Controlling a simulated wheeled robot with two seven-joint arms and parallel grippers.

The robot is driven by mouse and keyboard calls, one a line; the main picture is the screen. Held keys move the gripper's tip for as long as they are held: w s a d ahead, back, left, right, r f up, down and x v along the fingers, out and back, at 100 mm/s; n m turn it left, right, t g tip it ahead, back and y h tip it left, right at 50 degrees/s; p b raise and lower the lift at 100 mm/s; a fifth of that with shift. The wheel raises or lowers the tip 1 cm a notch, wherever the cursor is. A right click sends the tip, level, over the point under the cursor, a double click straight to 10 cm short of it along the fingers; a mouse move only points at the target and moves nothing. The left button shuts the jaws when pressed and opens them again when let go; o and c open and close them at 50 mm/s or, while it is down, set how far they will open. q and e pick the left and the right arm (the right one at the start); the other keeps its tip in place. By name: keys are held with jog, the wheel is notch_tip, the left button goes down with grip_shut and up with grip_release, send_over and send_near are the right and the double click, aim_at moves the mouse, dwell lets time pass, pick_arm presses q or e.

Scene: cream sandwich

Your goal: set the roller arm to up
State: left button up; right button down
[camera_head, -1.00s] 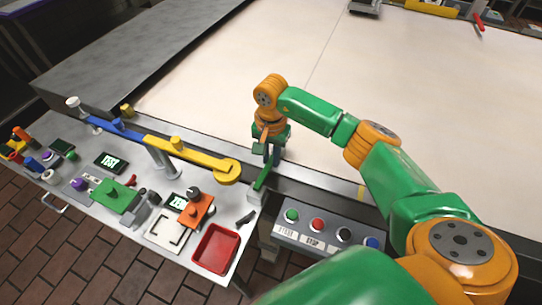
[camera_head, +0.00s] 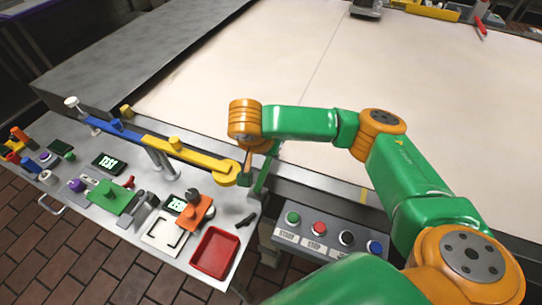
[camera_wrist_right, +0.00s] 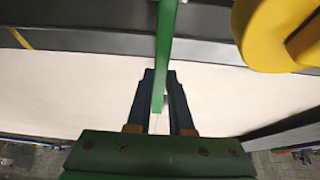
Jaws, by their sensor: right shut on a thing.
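The roller arm appears to be the slim green bar (camera_head: 262,181) at the table's right end, beside the round end of the yellow arm. It slants up toward the conveyor in the head view. In the right wrist view the green bar (camera_wrist_right: 165,55) runs down between the two dark fingers. My right gripper (camera_wrist_right: 161,103) is shut on this bar near its end. In the head view my right gripper (camera_head: 247,170) is small and partly hidden by my orange wrist. My left gripper is not in view.
The yellow arm (camera_head: 190,154) with its round end (camera_head: 223,173) lies close to my right gripper; it also shows in the right wrist view (camera_wrist_right: 270,35). A red tray (camera_head: 214,252) and a button panel (camera_head: 325,236) are nearby.

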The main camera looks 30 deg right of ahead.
jog(key=shift+s+a+r+t+h+b, duration=0.25)
jog(key=shift+a+r+t+h+b, duration=0.1)
jog(key=shift+r+t+h+b, duration=0.25)
jog(key=c, duration=0.8)
grip_release()
jog(key=shift+a+r, duration=0.15)
jog(key=shift+r, duration=0.2)
jog(key=v, duration=0.6)
jog(key=shift+s+a, duration=0.15)
jog(key=shift+s, duration=0.05)
